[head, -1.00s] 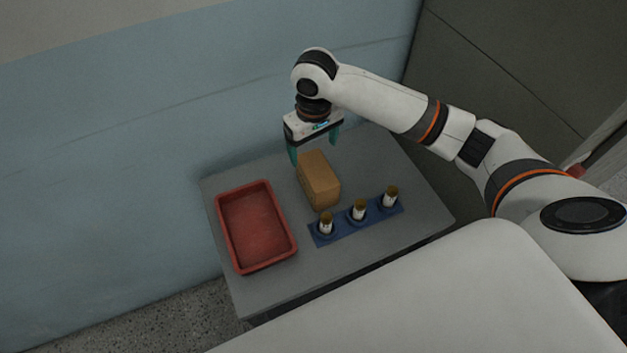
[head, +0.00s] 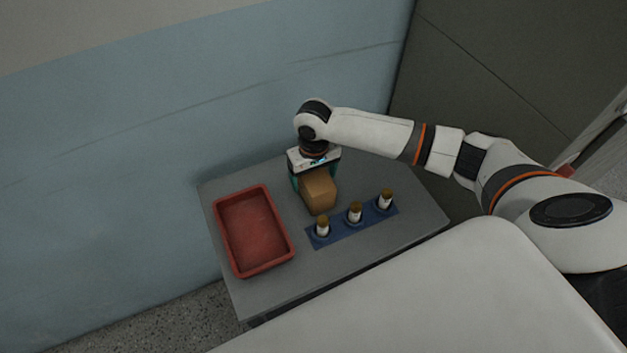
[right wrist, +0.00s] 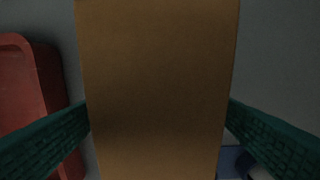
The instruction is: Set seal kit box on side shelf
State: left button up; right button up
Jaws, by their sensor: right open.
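The seal kit box, a plain tan-brown box (head: 319,193), stands on the grey side shelf (head: 270,295) between the red tray and the blue strip. My right gripper (head: 314,178) is lowered over the box's far part, with its fingers on either side. In the right wrist view the box (right wrist: 157,90) fills the middle, with one green finger at its left and one at its right. The right gripper (right wrist: 159,110) is open around the box. I cannot tell whether the fingers touch it. My left gripper is not in view.
A red tray (head: 232,270) lies left of the box. A blue wall rises behind the shelf. The shelf's front and right areas are bare.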

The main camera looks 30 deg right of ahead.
jog(key=shift+f, duration=0.7)
jog(key=shift+w, duration=0.1)
jog(key=c, duration=1.4)
